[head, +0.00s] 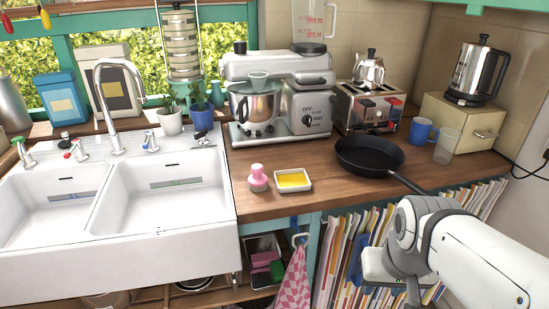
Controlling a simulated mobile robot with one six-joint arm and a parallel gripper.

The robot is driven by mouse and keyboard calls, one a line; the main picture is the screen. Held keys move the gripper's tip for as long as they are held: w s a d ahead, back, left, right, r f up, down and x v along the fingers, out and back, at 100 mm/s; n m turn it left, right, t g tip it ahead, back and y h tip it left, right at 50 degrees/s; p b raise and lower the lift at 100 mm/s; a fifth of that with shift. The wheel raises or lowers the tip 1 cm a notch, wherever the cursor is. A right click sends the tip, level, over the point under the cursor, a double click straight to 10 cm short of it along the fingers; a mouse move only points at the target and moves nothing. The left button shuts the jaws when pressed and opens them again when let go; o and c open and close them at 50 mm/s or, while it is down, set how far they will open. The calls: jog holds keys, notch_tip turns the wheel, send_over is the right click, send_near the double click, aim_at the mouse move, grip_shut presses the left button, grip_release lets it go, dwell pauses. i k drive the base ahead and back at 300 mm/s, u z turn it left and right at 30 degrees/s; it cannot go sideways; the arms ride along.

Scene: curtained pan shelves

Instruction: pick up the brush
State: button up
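A small pink round-topped object (258,178), which looks like the brush, stands upright on the wooden counter just right of the sink. Its lower part is too small to make out clearly. My white arm comes in from the lower right, in front of the counter. The end of my arm (411,291) points down near the bottom edge of the head view, well to the right of the brush and apart from it. My gripper's fingers cannot be made out, so I cannot tell whether it is open or shut.
A white dish (294,188) with a yellow sponge sits close to the brush's right. A black pan (369,157) stands further right, its handle toward my arm. The double sink (165,195) lies left. A mixer (279,95) stands behind. A pink cloth (293,281) hangs below the counter.

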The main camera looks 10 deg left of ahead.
aim_at(257, 181)
jog(key=k, duration=1.2)
jog(key=u, duration=0.45)
jog(key=i, duration=2.05)
jog(key=z, duration=0.35)
